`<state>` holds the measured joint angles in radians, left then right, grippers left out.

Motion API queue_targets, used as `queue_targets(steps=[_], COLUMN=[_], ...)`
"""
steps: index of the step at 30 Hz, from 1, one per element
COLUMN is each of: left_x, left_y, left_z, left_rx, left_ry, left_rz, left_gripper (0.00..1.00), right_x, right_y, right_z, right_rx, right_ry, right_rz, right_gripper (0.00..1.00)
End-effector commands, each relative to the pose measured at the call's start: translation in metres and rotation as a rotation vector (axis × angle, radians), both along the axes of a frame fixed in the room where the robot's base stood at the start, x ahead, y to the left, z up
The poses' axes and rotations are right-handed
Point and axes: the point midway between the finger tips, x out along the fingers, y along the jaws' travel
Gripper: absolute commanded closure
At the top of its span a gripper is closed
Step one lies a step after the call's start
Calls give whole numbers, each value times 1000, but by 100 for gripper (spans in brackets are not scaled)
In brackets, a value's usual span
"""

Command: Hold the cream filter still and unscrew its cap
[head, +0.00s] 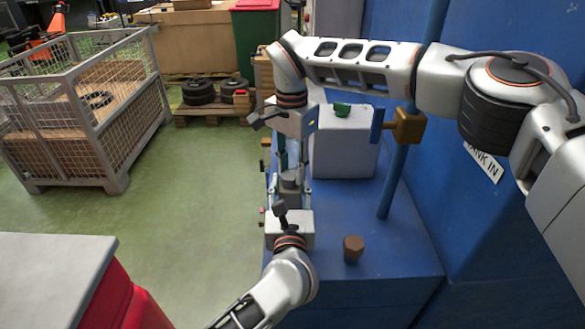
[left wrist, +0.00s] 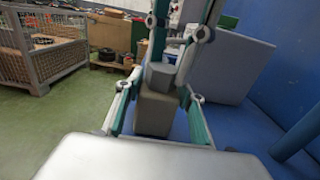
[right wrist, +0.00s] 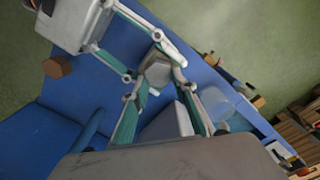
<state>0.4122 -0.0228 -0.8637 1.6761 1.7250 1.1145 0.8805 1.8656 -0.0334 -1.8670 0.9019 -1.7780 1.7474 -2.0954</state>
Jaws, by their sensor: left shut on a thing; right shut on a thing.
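The filter is a dull cream-grey block (left wrist: 155,113), upright between the fingers of my left gripper (left wrist: 158,118) in the left wrist view. Its cap, a grey faceted piece (left wrist: 160,76), sits on top. My left gripper is shut on the filter body. My right gripper (right wrist: 157,84) comes in from above and is shut on the cap, which also shows in the right wrist view (right wrist: 156,70). In the head view both grippers meet at the filter, and their fingers hide much of it. I cannot tell how far the cap is turned.
A brown faceted piece (head: 353,248) stands on the blue surface (head: 400,255) to the right. Behind are a grey box (head: 343,150) with a green piece (head: 342,110) on top, and a blue post (head: 394,170) with a brown block (head: 408,126). A mesh crate (head: 115,120) stands on the floor left.

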Motion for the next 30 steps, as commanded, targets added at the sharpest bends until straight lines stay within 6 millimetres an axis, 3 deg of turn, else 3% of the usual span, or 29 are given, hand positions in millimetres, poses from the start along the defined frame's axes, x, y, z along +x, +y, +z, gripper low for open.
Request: queue_targets(steps=[6,13,14,16,30], left_x=[0,0,0,0,0], left_y=[0,0,0,0,0], left_z=[0,0,0,0,0], left_rx=[0,0,0,0,0], left_ry=[-1,-1,-1,-1,-1], left_rz=[0,0,0,0,0], left_gripper=[100,100,100,100,100], right_x=[0,0,0,0,0], right_y=[1,1,1,1,1], right_z=[-3,-3,-3,-3,-1], right_rx=[-3,-2,-2,-2,-1], right_ry=[5,5,5,5,2], right_rz=[166,177,177,176,174], right_gripper=[95,95,70,53,50])
